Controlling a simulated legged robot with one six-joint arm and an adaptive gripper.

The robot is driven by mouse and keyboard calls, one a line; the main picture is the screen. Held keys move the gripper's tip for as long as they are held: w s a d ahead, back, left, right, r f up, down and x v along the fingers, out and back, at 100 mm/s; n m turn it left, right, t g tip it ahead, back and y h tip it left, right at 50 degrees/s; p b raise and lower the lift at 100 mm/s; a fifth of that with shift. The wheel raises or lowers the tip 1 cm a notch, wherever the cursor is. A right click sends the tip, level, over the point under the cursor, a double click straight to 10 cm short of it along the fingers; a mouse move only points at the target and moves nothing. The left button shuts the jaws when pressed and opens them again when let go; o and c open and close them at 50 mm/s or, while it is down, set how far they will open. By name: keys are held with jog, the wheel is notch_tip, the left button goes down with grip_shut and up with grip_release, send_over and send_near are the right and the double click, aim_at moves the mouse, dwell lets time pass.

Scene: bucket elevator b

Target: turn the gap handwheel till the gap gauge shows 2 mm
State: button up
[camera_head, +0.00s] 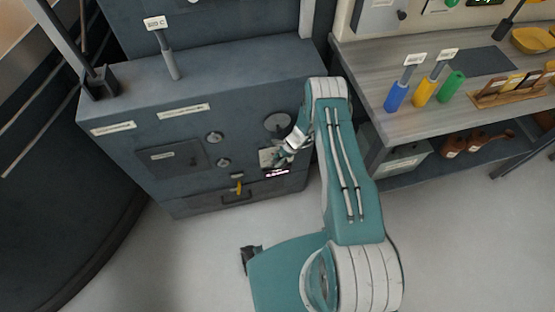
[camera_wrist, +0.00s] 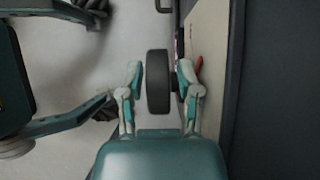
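A black handwheel (camera_wrist: 158,82) shows edge-on in the wrist view, on a short shaft from a pale plate (camera_wrist: 205,75). My gripper (camera_wrist: 160,92) is open around it, one finger on each side. A gap shows on the left side; contact on the right cannot be told. A red pointer (camera_wrist: 198,65) stands out from the plate, seen too obliquely to read. In the head view my gripper (camera_head: 281,158) is at the grey cabinet's front and hides the wheel. A small display (camera_head: 278,172) with reddish digits below it is too small to read.
A workbench (camera_head: 400,125) with blue, yellow and green cylinders stands at the right.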

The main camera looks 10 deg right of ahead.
aim_at(280, 158)
jog(key=shift+r, duration=0.1)
jog(key=shift+d+r, duration=1.2)
jog(key=shift+d, duration=0.05)
jog(key=d, duration=1.1)
jog(key=shift+f, duration=0.1)
